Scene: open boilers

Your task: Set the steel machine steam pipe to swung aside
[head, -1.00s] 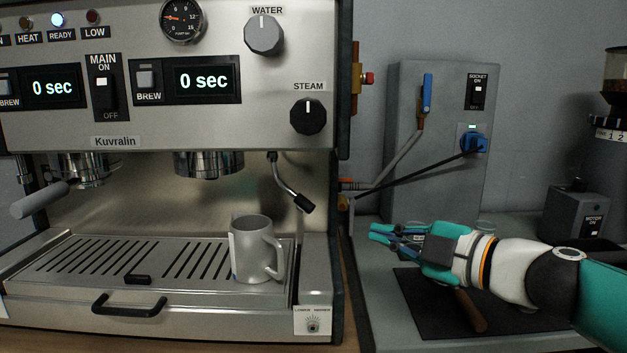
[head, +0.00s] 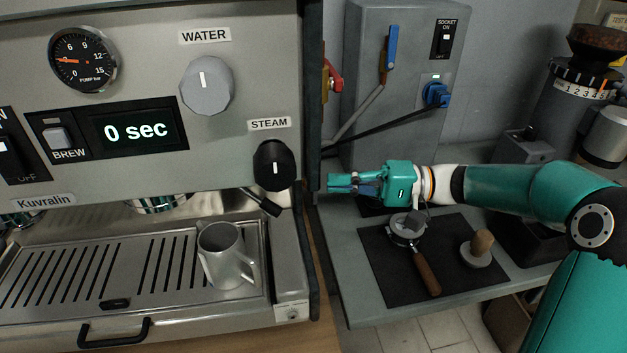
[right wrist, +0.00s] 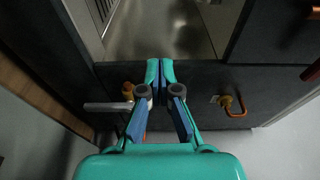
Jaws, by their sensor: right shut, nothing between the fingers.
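The steel machine (head: 150,60) fills the left of the head view. Its steam pipe (head: 263,201), with a black grip, hangs below the STEAM knob (head: 273,166), over the right part of the drip tray. Its upper end is hidden behind the front panel. My right gripper (head: 332,183) is shut and empty, to the right of the machine's side and apart from the pipe. In the right wrist view its fingertips (right wrist: 160,66) are together in front of a dark panel. I cannot make out the steam pipe there. My left gripper is not in view.
A steel jug (head: 224,256) stands on the drip tray (head: 130,262). A dark mat (head: 380,285) on the side bench holds a portafilter (head: 425,270) and a tamper (head: 480,248). A grey socket box (head: 375,120) and a grinder (head: 575,105) stand behind.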

